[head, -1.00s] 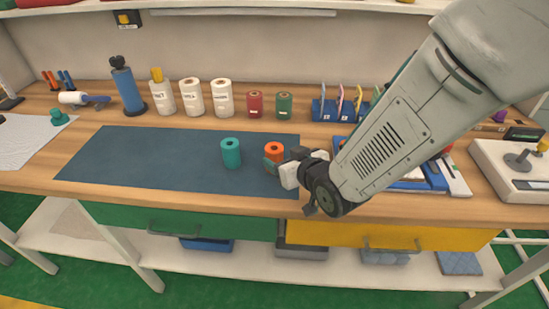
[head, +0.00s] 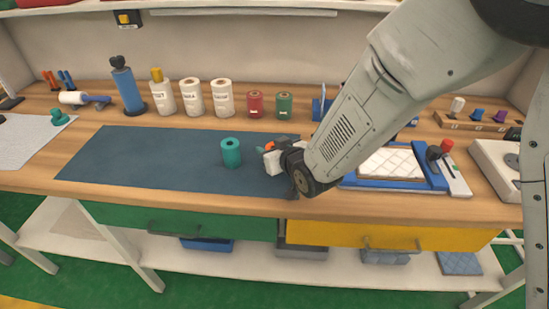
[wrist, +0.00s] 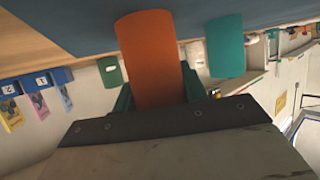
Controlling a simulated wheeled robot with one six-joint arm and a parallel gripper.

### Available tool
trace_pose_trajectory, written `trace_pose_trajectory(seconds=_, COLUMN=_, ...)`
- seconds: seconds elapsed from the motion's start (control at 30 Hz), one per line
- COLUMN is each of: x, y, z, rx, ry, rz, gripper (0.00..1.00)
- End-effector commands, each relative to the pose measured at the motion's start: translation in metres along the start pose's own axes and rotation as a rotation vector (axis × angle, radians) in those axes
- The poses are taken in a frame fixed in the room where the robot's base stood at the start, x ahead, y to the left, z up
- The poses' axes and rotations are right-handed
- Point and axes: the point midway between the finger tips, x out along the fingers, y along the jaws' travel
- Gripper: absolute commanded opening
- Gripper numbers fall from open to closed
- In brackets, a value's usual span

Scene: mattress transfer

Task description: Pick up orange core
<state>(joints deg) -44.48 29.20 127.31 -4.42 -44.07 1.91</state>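The orange core (wrist: 152,60) is large in the wrist view, between the two green fingers of my gripper (wrist: 156,88). A finger shows close along each side of it, but I cannot tell whether they press on it. Its far end appears to be on the blue mat (wrist: 260,12). In the head view the orange core (head: 283,140) is mostly hidden behind my gripper (head: 274,155); only a little orange shows. A teal core (head: 231,153) stands upright on the mat, just left of my gripper, and also shows in the wrist view (wrist: 226,47).
A blue-framed tray with a quilted white pad (head: 392,163) lies to the right, close to my arm. The mat's left half (head: 140,160) is clear.

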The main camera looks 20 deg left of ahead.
Motion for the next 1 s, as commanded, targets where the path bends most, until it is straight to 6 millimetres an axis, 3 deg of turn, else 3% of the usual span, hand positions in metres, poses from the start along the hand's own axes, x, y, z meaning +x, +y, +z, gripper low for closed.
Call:
trace_pose_trajectory(seconds=0.53, x=-0.003, y=0.001, z=-0.008, rx=0.000, ry=0.002, rz=0.001, gripper=0.20)
trace_pose_trajectory(seconds=0.87, x=-0.016, y=0.002, z=-0.035, rx=0.000, ry=0.003, rz=0.002, gripper=0.20)
trace_pose_trajectory(seconds=1.0, x=-0.025, y=-0.001, z=-0.030, rx=0.000, ry=0.000, rz=-0.001, gripper=0.20)
